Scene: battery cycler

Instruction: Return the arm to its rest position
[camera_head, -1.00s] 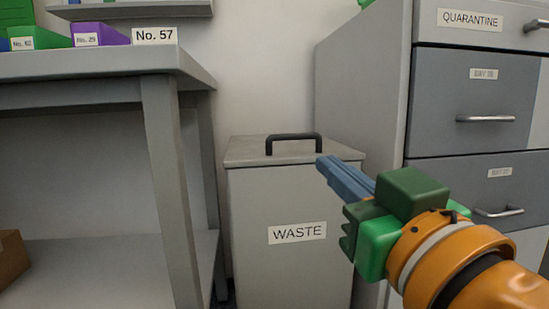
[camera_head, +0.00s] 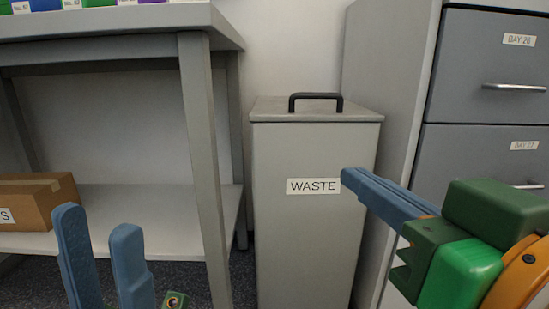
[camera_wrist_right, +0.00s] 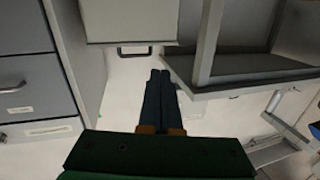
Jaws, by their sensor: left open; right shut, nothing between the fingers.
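My right gripper (camera_head: 345,177) comes in from the right in the head view, green body with blue fingers. Its fingers are shut together with nothing between them, and they overlap the front of the waste bin in the picture. In the right wrist view its shut fingers (camera_wrist_right: 160,75) point away from the camera, with nothing held. My left gripper (camera_head: 97,225) shows at the bottom left of the head view. Its two blue fingers stand upright and apart, with an empty gap between them. The rest of the left arm is out of view.
A grey waste bin (camera_head: 307,235) with a black lid handle (camera_head: 315,97) stands in the middle. A grey drawer cabinet (camera_head: 480,85) is at the right. A grey shelf table (camera_head: 205,150) is at the left, with a cardboard box (camera_head: 40,200) on its lower shelf.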

